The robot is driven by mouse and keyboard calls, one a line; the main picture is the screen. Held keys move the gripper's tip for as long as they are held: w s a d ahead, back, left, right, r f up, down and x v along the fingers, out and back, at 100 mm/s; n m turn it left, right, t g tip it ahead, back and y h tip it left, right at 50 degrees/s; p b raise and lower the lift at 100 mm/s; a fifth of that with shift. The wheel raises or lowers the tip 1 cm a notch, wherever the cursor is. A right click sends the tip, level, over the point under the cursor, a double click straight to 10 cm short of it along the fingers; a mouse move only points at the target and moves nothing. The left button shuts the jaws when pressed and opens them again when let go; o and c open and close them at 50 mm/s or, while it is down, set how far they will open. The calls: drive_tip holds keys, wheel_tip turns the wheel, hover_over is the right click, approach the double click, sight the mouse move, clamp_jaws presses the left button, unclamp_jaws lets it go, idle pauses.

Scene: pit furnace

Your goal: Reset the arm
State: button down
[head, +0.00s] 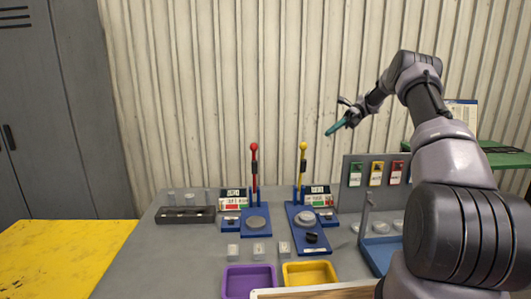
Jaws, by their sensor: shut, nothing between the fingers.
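My arm rises at the right of the head view and bends left over the back of the grey table (170,233). My gripper (334,129) is shut, with teal fingertips together and pointing left and down. It is raised in front of the corrugated wall and appears to hold nothing. It stands apart from the things on the table. The arm hides part of the table's right side.
Two blue stations with a red-knobbed lever (254,165) and a yellow-knobbed lever (302,165) stand upright below. A dark rack (185,215), a purple tray (250,280), a yellow tray (310,273) and a tag panel (347,160) are around them. Space above the table's left is free.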

drive_tip(key=s+a+r+n+t+h, duration=0.25)
drive_tip(key=s+r+n+h, duration=0.2)
drive_tip(key=s+r, duration=0.4)
drive_tip(key=s+a+r+n+t+h, duration=0.2)
drive_tip(key=s+a+r+n+h, duration=0.15)
drive_tip(key=s+r+n, duration=0.45)
drive_tip(key=s+n+t+h, duration=0.2)
drive_tip(key=s+n+t, duration=0.4)
drive_tip(key=s, duration=1.5)
drive_tip(key=t, duration=0.3)
drive_tip(key=shift+s+a+f, duration=0.2)
drive_tip(key=shift+a+f, duration=0.05)
drive_tip(key=shift+f, duration=0.05)
